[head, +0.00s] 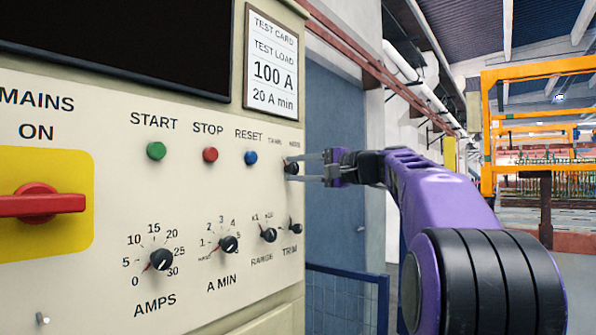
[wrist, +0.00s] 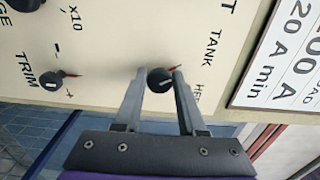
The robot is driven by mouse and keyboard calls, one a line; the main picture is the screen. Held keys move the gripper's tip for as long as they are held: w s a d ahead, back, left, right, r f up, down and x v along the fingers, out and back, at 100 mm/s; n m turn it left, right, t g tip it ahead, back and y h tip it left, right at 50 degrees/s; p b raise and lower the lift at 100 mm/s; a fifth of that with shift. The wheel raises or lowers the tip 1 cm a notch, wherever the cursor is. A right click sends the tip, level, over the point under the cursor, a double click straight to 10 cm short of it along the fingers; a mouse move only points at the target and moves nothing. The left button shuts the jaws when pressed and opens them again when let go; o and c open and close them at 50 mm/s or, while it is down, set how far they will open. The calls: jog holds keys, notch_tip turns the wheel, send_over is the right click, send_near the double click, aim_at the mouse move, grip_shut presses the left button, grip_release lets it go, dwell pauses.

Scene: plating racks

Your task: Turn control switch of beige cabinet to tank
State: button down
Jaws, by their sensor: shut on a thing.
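The beige cabinet (head: 60,290) fills the left of the head view. Its control switch (head: 290,168), a small black knob, sits near the panel's right edge, below two small labels. In the wrist view the switch (wrist: 159,81) has a red pointer aimed right, roughly between the TANK label (wrist: 212,48) and a partly hidden label starting "HE" (wrist: 199,92). My gripper (head: 305,168) reaches in from the right. In the wrist view its fingers (wrist: 162,82) are on either side of the knob, shut on it.
The TRIM knob (head: 295,228) and RANGE knob (head: 268,234) sit just below the switch. START, STOP and RESET (head: 251,158) buttons are to its left. A test card (head: 271,65) hangs above. A blue railing (head: 345,290) stands right of the cabinet.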

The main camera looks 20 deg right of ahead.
jog(key=c, duration=0.5)
grip_release()
jog(key=v, duration=1.7)
jog(key=shift+s+d, duration=0.15)
jog(key=shift+s, duration=0.1)
